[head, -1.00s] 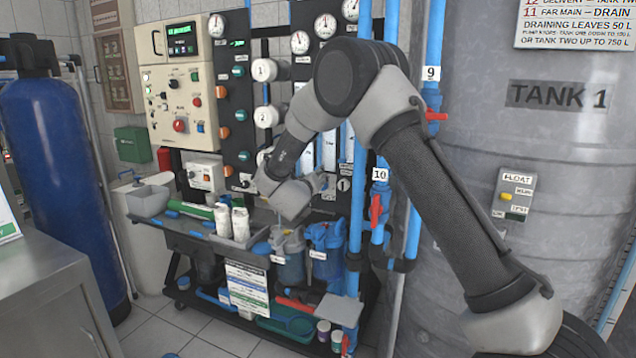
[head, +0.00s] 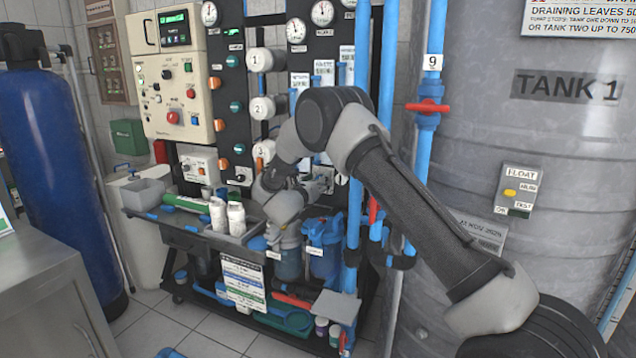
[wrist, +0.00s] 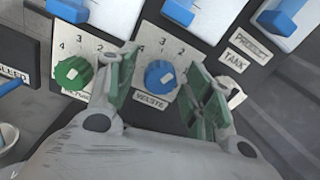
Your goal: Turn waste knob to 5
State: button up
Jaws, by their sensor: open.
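The waste knob (wrist: 159,75) is a blue round knob with a pale pointer bar, on a white numbered plate labelled WASTE, in the wrist view. My gripper (wrist: 165,88) is open, with one green-padded finger on each side of the blue knob, apart from it. The left finger stands between the blue knob and a green knob (wrist: 73,73). Part of the waste plate's scale is hidden behind the fingers. In the head view my gripper is hidden behind my wrist, in front of the rack's lower panel.
Flowmeters with blue blocks (wrist: 178,12) sit just above the knobs. A PRODUCT TANK label (wrist: 245,50) is at right. In the head view, blue pipes with a red valve handle (head: 428,107) and the grey tank (head: 530,140) stand right of the rack.

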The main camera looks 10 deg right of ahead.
jog(key=shift+c, duration=0.2)
jog(key=c, duration=1)
jog(key=shift+n, duration=0.4)
jog(key=shift+a+f+n, duration=0.1)
jog(key=shift+n, duration=6.4)
jog(key=shift+f+n, duration=0.1)
jog(key=shift+n, duration=6.4)
